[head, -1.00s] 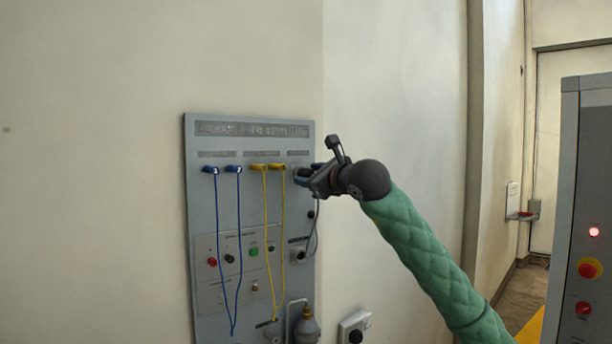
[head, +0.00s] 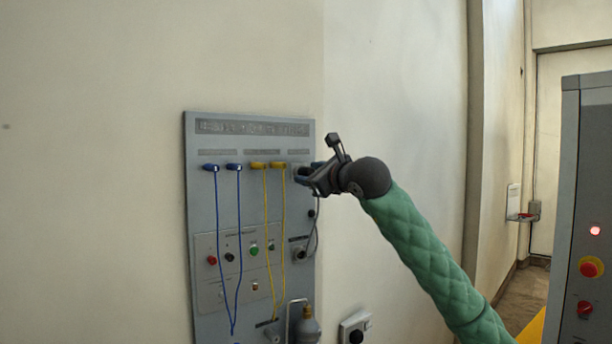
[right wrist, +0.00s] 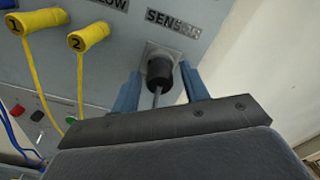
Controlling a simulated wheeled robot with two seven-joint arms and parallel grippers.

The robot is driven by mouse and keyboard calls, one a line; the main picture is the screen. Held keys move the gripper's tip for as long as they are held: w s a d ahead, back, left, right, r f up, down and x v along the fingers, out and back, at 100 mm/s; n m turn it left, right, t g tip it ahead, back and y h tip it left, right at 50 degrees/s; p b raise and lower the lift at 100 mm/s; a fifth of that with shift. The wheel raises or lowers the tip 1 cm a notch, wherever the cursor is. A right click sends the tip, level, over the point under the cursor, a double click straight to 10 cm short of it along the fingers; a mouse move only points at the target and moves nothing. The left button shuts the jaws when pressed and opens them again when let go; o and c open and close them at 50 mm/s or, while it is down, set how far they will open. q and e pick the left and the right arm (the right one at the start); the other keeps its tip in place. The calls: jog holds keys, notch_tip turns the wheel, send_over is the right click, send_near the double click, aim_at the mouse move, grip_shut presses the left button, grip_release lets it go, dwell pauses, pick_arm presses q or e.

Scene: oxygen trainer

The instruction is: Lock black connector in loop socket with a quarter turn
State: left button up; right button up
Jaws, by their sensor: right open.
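The black connector (right wrist: 160,70) sits at a square grey socket plate (right wrist: 152,50) under the word SENSOR in the right wrist view. A grey cable (right wrist: 156,98) leaves its near end. My right gripper (right wrist: 162,84) is open, with one blue finger on each side of the connector and a visible gap to it. In the head view my right gripper (head: 304,172) is at the panel's upper right and hides the connector. The cable (head: 317,235) hangs down to a lower socket (head: 298,253), whose label is unreadable. I cannot tell whether the connector is locked.
The grey panel (head: 205,290) hangs on a pale wall. Yellow plugs (head: 267,165) with leads are just left of my gripper, and blue plugs (head: 222,168) farther left. A small bottle (head: 306,325) is at the panel's bottom. A grey cabinet (head: 570,190) stands at right.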

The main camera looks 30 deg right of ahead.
jog(key=shift+b, duration=0.45)
dwell(0.3)
jog(key=c, duration=0.9)
jog(key=shift+o, duration=0.2)
jog(key=shift+f+n+b, duration=0.1)
jog(key=shift+n+b, duration=0.4)
jog(key=shift+n, duration=1.2)
